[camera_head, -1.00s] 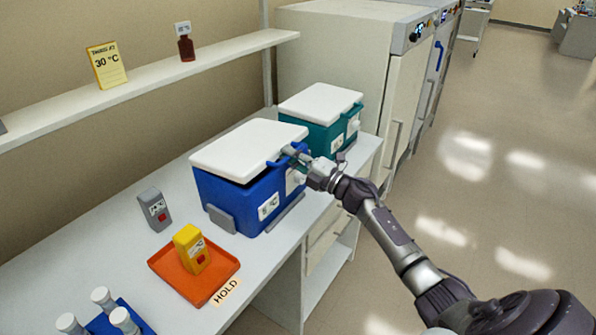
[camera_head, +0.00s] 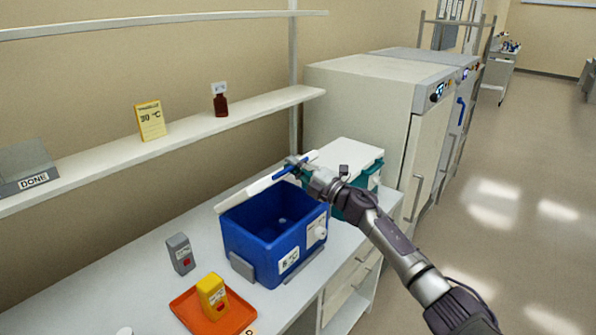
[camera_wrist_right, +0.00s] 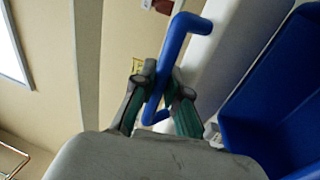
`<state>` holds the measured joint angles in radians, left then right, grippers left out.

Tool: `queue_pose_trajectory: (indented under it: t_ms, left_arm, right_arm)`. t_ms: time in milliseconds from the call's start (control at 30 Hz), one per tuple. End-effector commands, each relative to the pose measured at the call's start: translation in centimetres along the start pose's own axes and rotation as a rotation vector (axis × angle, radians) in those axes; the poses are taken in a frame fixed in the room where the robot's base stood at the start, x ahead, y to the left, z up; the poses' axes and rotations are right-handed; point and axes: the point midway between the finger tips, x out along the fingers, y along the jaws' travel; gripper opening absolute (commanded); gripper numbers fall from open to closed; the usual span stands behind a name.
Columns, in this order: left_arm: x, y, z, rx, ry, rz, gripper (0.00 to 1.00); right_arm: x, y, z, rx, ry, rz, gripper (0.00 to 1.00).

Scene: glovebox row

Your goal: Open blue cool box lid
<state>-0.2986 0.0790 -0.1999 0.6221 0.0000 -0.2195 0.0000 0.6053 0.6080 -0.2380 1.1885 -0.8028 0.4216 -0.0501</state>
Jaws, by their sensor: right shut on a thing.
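The blue cool box (camera_head: 262,241) stands on the white bench with its inside showing from above. Its white lid (camera_head: 258,188) is raised and tilted up at the back. My right gripper (camera_head: 297,164) is at the lid's right end, shut on the blue lid handle (camera_head: 285,173). In the right wrist view the blue handle (camera_wrist_right: 183,40) runs between the two fingers of the gripper (camera_wrist_right: 158,100), and the blue box (camera_wrist_right: 275,100) shows at the right. My left gripper is not in view.
A teal cool box (camera_head: 362,165) with a white lid stands right behind, partly hidden by my right arm. A grey device (camera_head: 181,254) and an orange tray (camera_head: 235,318) with a yellow device (camera_head: 211,296) are in front. A shelf (camera_head: 180,140) runs above the bench.

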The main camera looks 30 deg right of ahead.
Motion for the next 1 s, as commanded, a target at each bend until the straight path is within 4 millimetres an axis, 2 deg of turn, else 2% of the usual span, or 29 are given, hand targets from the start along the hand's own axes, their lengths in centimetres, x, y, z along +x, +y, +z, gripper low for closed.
queue_pose_trajectory:
  t_ms: [367,400,533,567,867,1000]
  left_arm:
    - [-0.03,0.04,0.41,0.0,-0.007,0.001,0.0]
    - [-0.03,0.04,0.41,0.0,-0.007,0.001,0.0]
    - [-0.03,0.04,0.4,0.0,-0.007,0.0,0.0]
    - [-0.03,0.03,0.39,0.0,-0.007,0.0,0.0]
    - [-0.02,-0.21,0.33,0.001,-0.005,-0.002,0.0]
    - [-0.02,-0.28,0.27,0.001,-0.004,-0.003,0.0]
  right_arm:
    - [0.09,0.05,0.05,0.0,-0.002,0.0,0.0]
    - [0.09,0.04,0.05,0.0,-0.002,0.0,0.16]
    - [0.08,0.02,0.04,0.0,-0.002,0.0,0.38]
    - [0.08,0.0,0.04,0.0,-0.002,-0.001,0.39]
    - [0.04,-0.08,0.0,0.0,-0.001,-0.002,0.39]
    - [-0.8,-0.19,0.07,0.0,-0.002,-0.004,0.39]
